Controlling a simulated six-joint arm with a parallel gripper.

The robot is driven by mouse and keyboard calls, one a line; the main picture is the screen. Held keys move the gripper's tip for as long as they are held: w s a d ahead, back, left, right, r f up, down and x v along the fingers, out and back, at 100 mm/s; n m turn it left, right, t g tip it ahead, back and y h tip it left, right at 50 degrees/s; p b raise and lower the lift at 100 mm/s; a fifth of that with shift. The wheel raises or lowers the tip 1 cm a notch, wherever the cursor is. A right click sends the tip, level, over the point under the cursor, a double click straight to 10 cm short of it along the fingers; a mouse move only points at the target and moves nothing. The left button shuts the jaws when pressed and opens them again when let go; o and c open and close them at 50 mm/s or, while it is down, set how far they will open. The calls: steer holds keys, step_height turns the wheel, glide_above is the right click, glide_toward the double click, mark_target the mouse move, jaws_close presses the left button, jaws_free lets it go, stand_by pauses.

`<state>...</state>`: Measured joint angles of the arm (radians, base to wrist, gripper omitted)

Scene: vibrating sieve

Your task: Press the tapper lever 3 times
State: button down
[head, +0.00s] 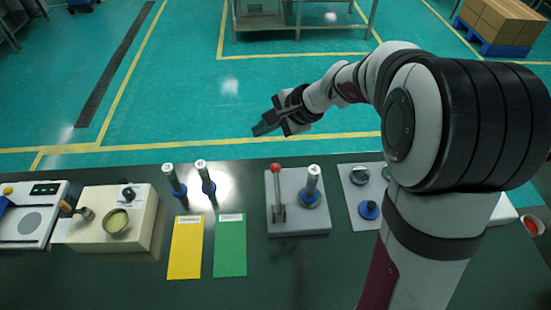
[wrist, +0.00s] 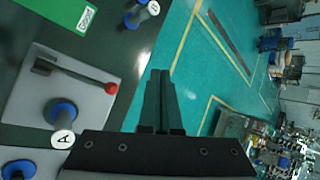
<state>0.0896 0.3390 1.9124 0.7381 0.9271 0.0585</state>
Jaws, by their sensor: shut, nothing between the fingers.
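My gripper (head: 266,127) is shut and empty. In the head view it hangs in the air, appearing beyond the table's back edge; its closed fingers (wrist: 160,85) also show in the wrist view. A lever with a red ball knob (head: 277,190) stands on a grey base plate (head: 310,231), apart from the gripper; the lever (wrist: 80,76) shows at the left in the wrist view. A beige box (head: 92,238) holds an olive-green bowl (head: 116,221), with a short wooden-ended lever (head: 69,207) at its left. I cannot tell from looks which lever is the tapper.
A blue-collared tube (head: 312,183) stands beside the red-knobbed lever. Two similar tubes (head: 173,180) (head: 205,178) stand behind a yellow card (head: 186,248) and a green card (head: 231,246). A scale (head: 32,215) is at far left. The front middle table is clear.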

mark_target(277, 189)
steer(key=d+m+t, duration=0.1)
steer(key=m, duration=0.1)
steer(key=d+f+m, duration=0.1)
steer(key=m, duration=0.1)
steer(key=d+m+t+h, duration=0.1)
steer(key=d+m, duration=0.1)
steer(key=shift+s+f+t, duration=0.15)
steer(key=shift+s+t, duration=0.05)
steer(key=shift+t, duration=0.1)
steer(key=shift+f, duration=4.4)
steer(key=shift+f, duration=0.4)
